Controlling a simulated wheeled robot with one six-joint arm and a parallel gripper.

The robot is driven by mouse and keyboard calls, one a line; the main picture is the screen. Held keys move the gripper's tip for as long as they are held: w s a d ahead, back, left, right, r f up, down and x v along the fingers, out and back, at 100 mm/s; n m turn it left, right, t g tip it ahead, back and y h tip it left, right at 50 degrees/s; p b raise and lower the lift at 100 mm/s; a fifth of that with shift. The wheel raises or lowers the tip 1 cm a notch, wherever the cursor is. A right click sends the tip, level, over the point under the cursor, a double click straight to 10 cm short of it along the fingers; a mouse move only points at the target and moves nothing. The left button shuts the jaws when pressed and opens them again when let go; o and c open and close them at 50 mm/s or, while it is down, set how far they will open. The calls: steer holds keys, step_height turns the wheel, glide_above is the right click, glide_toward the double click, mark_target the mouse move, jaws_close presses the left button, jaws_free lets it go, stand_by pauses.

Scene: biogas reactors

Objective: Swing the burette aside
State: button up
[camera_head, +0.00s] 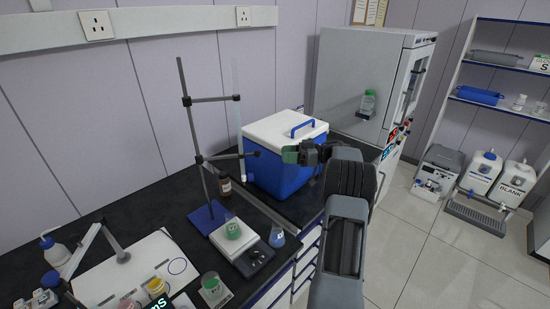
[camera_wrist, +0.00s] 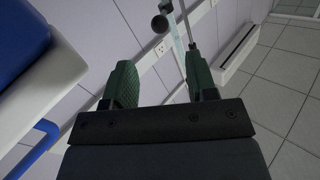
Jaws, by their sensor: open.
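The burette (camera_head: 238,90) is a tall, pale, clear tube standing upright beside a retort stand (camera_head: 190,125) with a blue base. Two clamp arms reach from the stand's rod toward it, and the lower arm ends in a dark knob (camera_head: 256,154). My gripper (camera_head: 290,155) is open and empty, to the right of the knob and apart from it, over the blue cooler. In the wrist view its green fingers (camera_wrist: 163,78) are spread. The pale burette (camera_wrist: 177,42) and the dark knob (camera_wrist: 160,23) show beyond the fingertips.
A blue cooler with a white lid (camera_head: 285,131) stands right behind the stand, close under my gripper. A scale with a green-filled beaker (camera_head: 233,229), a blue flask (camera_head: 277,238) and a brown bottle (camera_head: 225,186) stand around the base. The wall is behind.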

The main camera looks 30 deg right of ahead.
steer(key=shift+s+d, duration=0.4)
steer(key=shift+d, duration=0.2)
